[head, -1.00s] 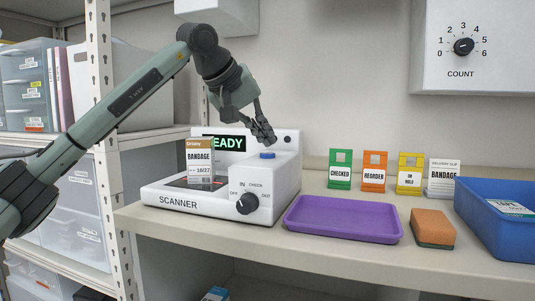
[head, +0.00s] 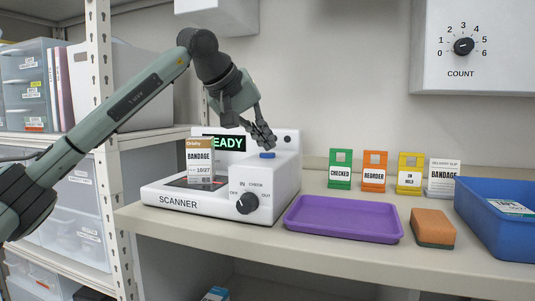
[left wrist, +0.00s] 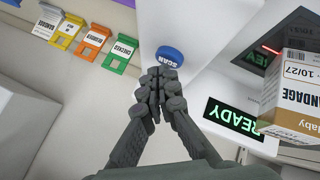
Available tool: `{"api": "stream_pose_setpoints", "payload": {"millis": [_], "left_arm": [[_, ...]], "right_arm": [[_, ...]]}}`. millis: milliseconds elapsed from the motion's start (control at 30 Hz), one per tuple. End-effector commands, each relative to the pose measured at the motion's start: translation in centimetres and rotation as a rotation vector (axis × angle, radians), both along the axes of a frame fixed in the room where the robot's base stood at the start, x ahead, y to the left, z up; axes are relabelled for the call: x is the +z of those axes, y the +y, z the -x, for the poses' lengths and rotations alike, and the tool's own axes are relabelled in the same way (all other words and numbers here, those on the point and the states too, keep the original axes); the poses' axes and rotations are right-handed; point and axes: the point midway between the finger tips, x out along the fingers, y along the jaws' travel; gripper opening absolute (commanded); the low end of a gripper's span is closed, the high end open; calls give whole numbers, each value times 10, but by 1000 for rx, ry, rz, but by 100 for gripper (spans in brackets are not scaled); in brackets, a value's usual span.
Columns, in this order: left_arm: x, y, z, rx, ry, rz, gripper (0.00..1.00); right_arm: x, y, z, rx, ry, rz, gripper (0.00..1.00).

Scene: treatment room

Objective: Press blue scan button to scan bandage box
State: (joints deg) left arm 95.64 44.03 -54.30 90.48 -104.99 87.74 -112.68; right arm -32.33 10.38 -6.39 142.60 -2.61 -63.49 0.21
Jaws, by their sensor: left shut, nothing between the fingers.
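The white scanner (head: 205,206) stands on the shelf, its screen (left wrist: 236,122) reading READY. The blue scan button (head: 268,155) sits on top of its right part; it also shows in the left wrist view (left wrist: 170,56). The bandage box (head: 200,162) stands upright on the scanner's dark plate, left of the button. My left gripper (head: 270,142) is shut and empty, with its fingertips just above the button. In the left wrist view the fingertips (left wrist: 160,74) are close to the button's edge; contact cannot be told. My right gripper is not in view.
A black selector knob (head: 247,204) is on the scanner's front. A purple tray (head: 343,220), an orange sponge (head: 432,228) and a blue bin (head: 497,195) lie to the right. Coloured cards, including the green CHECKED one (head: 340,170), stand behind. A COUNT dial (head: 464,46) hangs above.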

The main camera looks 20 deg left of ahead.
Motion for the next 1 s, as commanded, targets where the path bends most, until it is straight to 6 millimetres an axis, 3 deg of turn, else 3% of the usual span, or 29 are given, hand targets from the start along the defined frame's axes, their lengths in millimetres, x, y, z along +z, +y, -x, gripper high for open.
{"api": "stream_pose_setpoints", "payload": {"millis": [1000], "left_arm": [[-9,0,0,0,1,0,0]], "right_arm": [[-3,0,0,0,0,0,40]]}}
